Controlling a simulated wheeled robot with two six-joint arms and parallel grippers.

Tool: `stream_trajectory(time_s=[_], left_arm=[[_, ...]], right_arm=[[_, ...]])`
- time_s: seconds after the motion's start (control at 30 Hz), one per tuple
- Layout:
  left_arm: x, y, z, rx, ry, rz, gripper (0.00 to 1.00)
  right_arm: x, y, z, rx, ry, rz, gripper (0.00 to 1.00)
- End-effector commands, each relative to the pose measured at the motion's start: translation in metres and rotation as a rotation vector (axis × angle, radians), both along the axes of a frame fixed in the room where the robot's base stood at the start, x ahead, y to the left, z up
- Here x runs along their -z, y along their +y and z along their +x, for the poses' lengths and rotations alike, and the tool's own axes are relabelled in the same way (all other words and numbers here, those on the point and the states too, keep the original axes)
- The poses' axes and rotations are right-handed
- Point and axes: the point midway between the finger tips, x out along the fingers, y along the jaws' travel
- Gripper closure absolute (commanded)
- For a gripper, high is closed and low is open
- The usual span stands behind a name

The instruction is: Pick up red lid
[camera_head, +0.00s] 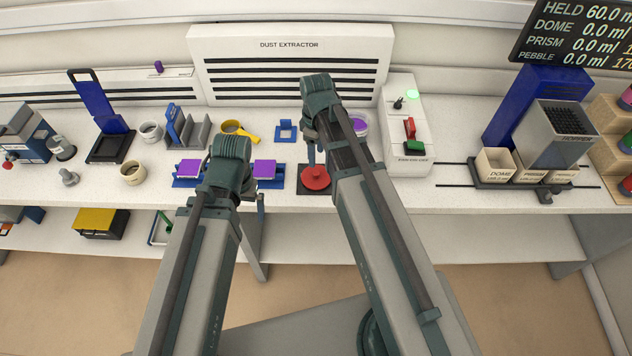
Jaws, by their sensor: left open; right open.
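The red lid (316,178) is a round red disc with a knob on top, on a dark square base on the white bench. My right gripper (312,158) points down just above the lid's knob, apart or touching I cannot tell. Its jaws are open, though the arm partly covers them. My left gripper (238,205) hangs at the bench's front edge, left of the lid, near the purple-topped blue blocks. It is open and mostly hidden behind its own wrist.
Purple-topped blue blocks (265,170) sit left of the lid. A yellow-handled scoop (238,130) and a blue square frame (286,130) lie behind. A white control box (405,135) stands right. The dust extractor (290,60) closes off the back.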

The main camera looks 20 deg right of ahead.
Motion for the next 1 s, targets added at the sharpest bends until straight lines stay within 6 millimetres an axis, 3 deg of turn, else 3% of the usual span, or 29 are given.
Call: stream_trajectory(time_s=[0.03, 0.2, 0.63, 1.0], left_arm=[[0.015, 0.000, 0.000, 0.001, 0.000, 0.000, 0.00], [0.037, 0.000, 0.000, 0.001, 0.000, 0.001, 0.00], [0.049, 0.000, 0.000, 0.000, 0.000, 0.000, 0.00], [0.091, 0.000, 0.000, -0.001, 0.000, 0.000, 0.00]], right_arm=[[0.015, 0.000, 0.000, 0.000, 0.000, 0.000, 0.41], [0.037, 0.000, 0.000, 0.000, 0.000, 0.000, 0.41], [0.049, 0.000, 0.001, 0.000, 0.000, 0.000, 0.41], [0.091, -0.001, 0.006, 0.001, 0.000, 0.000, 0.41]])
